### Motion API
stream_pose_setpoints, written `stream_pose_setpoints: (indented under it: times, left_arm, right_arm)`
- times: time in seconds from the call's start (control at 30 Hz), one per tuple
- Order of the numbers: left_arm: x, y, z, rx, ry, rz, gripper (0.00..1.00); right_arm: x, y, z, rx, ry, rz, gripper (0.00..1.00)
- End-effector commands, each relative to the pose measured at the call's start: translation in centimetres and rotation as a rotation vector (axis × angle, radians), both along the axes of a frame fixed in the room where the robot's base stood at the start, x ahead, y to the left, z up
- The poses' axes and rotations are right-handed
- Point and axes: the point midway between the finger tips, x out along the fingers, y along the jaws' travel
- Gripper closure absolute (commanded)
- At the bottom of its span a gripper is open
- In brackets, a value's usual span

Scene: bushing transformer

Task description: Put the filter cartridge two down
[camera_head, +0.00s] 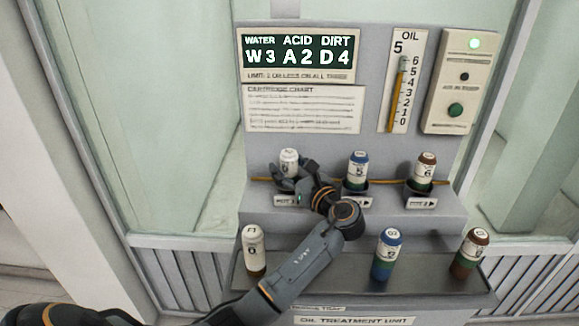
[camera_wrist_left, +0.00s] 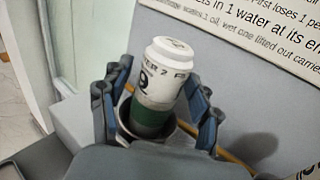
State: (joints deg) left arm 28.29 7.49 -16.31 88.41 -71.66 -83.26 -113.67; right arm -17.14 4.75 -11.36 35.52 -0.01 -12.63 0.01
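A white cartridge with a green lower band and a printed "2" (camera_wrist_left: 160,85) stands in a dark round socket in the left wrist view; it appears a little tilted there. It also shows in the head view (camera_head: 289,160), at the left socket of the upper step. My left gripper (camera_head: 289,184) has a finger on each side of the cartridge. In the left wrist view its fingers (camera_wrist_left: 158,108) are spread, with gaps visible beside the cartridge's upper body. The lower part of the cartridge is hidden by the socket and gripper. My right gripper is not in view.
A blue cartridge (camera_head: 358,168) and a brown one (camera_head: 426,168) stand in the other upper sockets. A white (camera_head: 254,250), a blue (camera_head: 387,255) and a brown cartridge (camera_head: 470,254) stand on the lower tray (camera_head: 330,285). A display panel (camera_head: 298,50) reads W3 A2 D4.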

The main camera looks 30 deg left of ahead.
Motion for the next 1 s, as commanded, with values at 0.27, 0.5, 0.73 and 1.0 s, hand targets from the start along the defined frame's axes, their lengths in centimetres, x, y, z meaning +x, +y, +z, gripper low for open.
stream_pose_setpoints:
  times: [0.27, 0.5, 0.73, 1.0]
  left_arm:
    - [0.0, 0.0, 0.1, 0.0, -0.001, 0.0, 0.36]
    - [-1.2, -2.8, 0.0, -0.003, -0.002, -0.004, 0.36]
    - [-3.3, -7.3, 0.0, -0.005, -0.002, -0.004, 0.36]
    - [-4.8, -10.6, 0.2, -0.002, -0.001, -0.002, 0.36]
  right_arm:
    - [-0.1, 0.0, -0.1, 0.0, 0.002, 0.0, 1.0]
    - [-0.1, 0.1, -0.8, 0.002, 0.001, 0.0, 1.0]
    - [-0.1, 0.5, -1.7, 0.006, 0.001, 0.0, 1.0]
    - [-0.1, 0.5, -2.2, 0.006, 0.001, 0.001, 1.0]
